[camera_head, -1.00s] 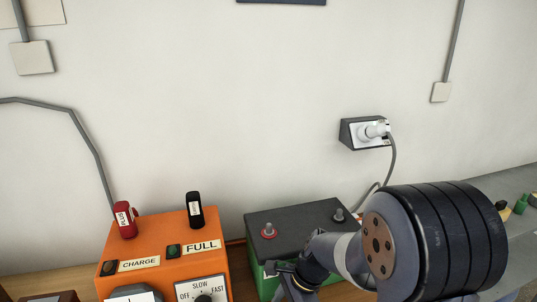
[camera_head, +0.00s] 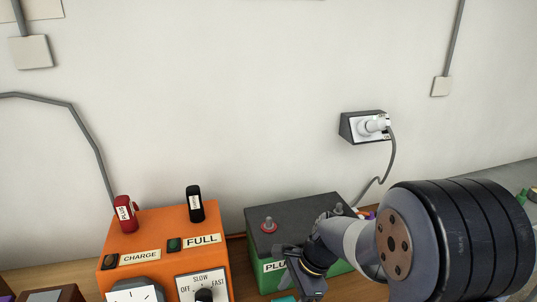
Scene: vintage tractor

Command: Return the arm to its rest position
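My arm comes in from the lower right, with a large dark ringed joint nearest the camera. My gripper (camera_head: 290,268) is at the arm's far end, in front of the green battery (camera_head: 262,282) with a dark top. It partly covers the battery's front and its label. The fingertips are small and dark, so whether they are open or shut is unclear. I see nothing clearly held.
An orange charger (camera_head: 150,245) with a red clamp (camera_head: 125,213) and a black clamp (camera_head: 195,203) on top stands left of the battery.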

